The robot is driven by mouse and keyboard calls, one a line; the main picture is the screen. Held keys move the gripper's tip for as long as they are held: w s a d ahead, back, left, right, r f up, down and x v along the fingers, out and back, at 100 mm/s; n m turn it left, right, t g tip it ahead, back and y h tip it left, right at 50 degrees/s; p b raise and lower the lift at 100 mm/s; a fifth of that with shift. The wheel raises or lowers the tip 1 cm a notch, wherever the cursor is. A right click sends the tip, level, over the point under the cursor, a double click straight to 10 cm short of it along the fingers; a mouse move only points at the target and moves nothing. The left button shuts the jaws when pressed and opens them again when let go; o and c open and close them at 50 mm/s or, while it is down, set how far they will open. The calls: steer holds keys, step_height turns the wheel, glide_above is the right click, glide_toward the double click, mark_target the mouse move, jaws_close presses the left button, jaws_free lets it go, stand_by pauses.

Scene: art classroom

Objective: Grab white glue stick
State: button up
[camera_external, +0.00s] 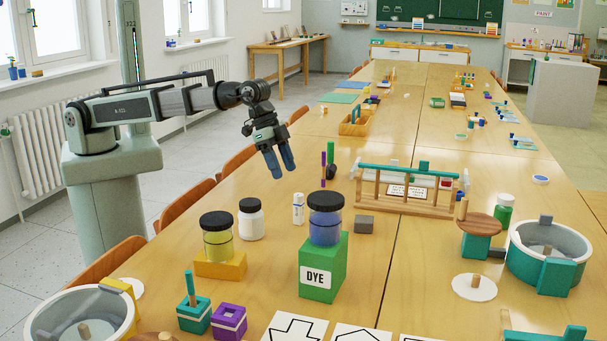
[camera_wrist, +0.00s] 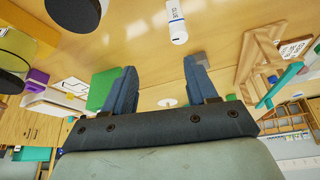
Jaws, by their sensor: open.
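The white glue stick (camera_external: 298,209) stands upright on the table, right of a white bottle and left of the blue dye jar. In the wrist view the glue stick (camera_wrist: 176,20) shows its "GLUE" label at the top of the picture, beyond the fingertips. My gripper (camera_external: 279,172) is open and empty, with blue fingers pointing down, above the table and up and left of the glue stick in the external view. In the wrist view my gripper (camera_wrist: 160,75) has its two fingers spread apart, with nothing between them.
A white bottle with a dark lid (camera_external: 251,219) stands left of the glue stick. A blue jar (camera_external: 325,222) sits on a green DYE block (camera_external: 322,268) to its right. A grey block (camera_external: 364,224) and a wooden rack (camera_external: 405,203) lie further right. A yellow jar (camera_external: 217,241) stands nearer.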

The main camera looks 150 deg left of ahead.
mark_target(301, 208)
steer(key=shift+n, duration=0.3)
steer(key=shift+w+a+f, duration=0.3)
steer(key=shift+a+f, duration=0.5)
steer(key=shift+f, duration=1.4)
steer(key=shift+w+a+f, duration=0.25)
steer(key=shift+a+f, duration=0.55)
steer(key=shift+f, duration=1.4)
steer(key=shift+w+a+f, duration=0.3)
steer(key=shift+a+f, duration=0.5)
steer(key=shift+f, duration=1.4)
steer(key=c, duration=1)
